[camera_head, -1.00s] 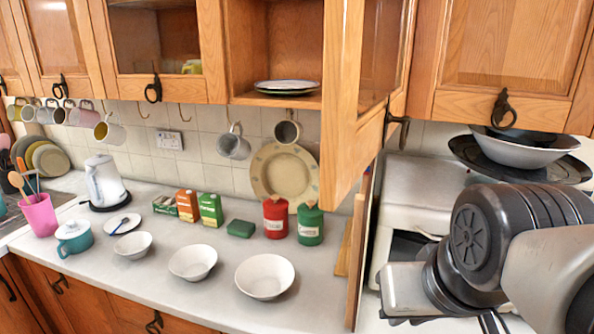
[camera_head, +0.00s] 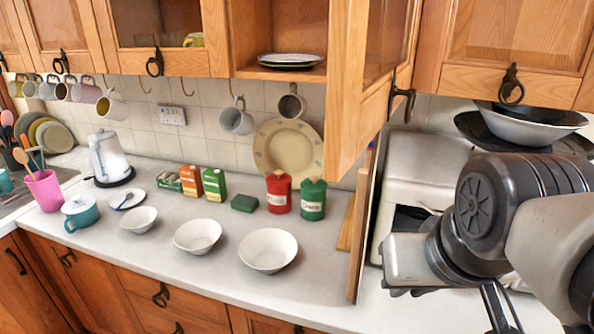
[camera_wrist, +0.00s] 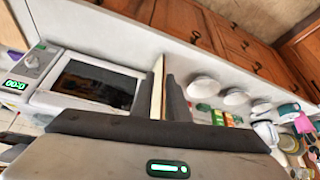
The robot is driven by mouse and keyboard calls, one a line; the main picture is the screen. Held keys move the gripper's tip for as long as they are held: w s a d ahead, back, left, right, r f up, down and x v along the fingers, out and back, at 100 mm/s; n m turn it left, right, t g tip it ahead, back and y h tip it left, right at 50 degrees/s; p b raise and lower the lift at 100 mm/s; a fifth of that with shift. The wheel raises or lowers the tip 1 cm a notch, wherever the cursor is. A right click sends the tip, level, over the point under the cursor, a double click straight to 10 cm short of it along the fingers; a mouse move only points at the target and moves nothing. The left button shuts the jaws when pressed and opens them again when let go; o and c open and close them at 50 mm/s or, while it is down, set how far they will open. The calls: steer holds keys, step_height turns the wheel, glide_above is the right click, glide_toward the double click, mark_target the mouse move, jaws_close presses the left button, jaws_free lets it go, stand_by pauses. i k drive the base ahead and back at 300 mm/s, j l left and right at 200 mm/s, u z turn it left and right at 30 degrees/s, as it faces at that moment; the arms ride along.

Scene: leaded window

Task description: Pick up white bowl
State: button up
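Three white bowls stand upright in a row on the white counter in the head view: the largest (camera_head: 268,250) at the right, a middle one (camera_head: 197,236), and a small one (camera_head: 139,220) at the left. All look empty. In the wrist view the same row shows tilted, right of centre, with the largest bowl (camera_wrist: 203,87) closest. My gripper (camera_head: 395,292) is low at the right of the head view, right of the wooden panel and apart from all bowls.
An upright wooden panel (camera_head: 365,220) stands between the bowls and my gripper. An open cabinet door (camera_head: 345,85) hangs above. Red (camera_head: 279,192) and green (camera_head: 313,199) canisters and a green block (camera_head: 244,203) stand behind the bowls. A teal pot (camera_head: 80,214) is at the left.

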mark_target(266, 251)
steer(key=j+z, duration=0.3)
steer(key=j, duration=0.55)
steer(key=j+z, duration=0.3)
steer(key=j, duration=0.6)
steer(key=k+j+z, duration=0.1)
steer(key=j+z, duration=0.2)
steer(key=j, duration=0.5)
